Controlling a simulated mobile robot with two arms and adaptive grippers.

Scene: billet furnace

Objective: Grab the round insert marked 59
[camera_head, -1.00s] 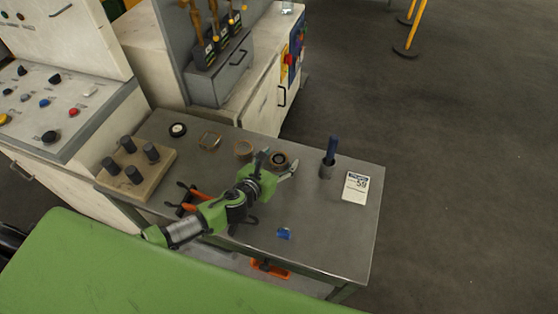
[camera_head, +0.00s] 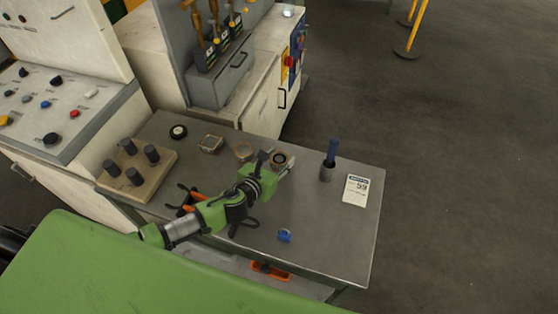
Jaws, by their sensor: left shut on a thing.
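My left gripper (camera_head: 277,164) reaches over the metal table from the lower left. Its fingers are shut on a round insert (camera_head: 281,158) with a dark centre and pale brown rim, at table level. Any number on this insert is too small to read. Other small pieces lie in a row to its left: a tan round one (camera_head: 244,152), a squarish one (camera_head: 210,143) and a black round one with a pale centre (camera_head: 178,131). A white card (camera_head: 357,189) marked 59 lies at the table's right. My right gripper is not in view.
On the metal table (camera_head: 320,240), a blue-handled tool stands in a dark holder (camera_head: 326,173) right of the gripper. A wooden block with dark pegs (camera_head: 137,181) is at the left. A small blue item (camera_head: 284,236) lies near the front. The table's right front is mostly clear.

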